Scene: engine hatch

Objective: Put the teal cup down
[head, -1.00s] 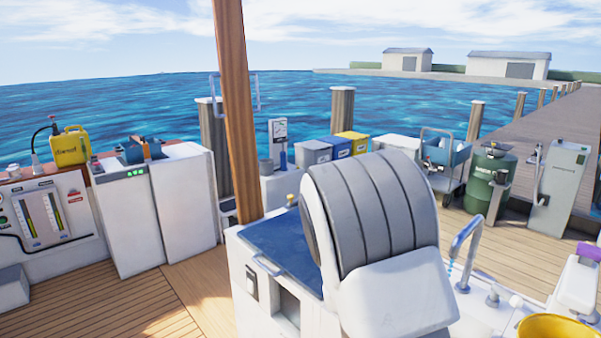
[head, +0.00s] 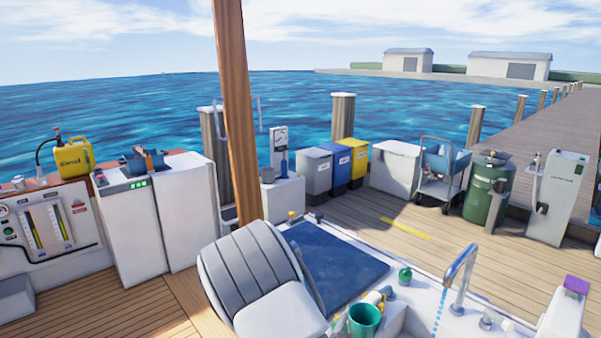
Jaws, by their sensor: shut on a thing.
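The teal cup (head: 364,322) is upright at the bottom edge of the head view, its open rim facing up. My gripper (head: 345,322) is shut on it from the left; only a small part of it shows, and the fingers are hard to make out. The cup's base is cut off by the frame, so I cannot tell whether it touches anything below.
A running tap (head: 462,262) stands at the right, near a purple thing (head: 577,284). A small green bottle (head: 404,276) and a yellow-and-white thing (head: 376,298) are just beyond the cup. A dark blue mat (head: 335,255) is bare.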

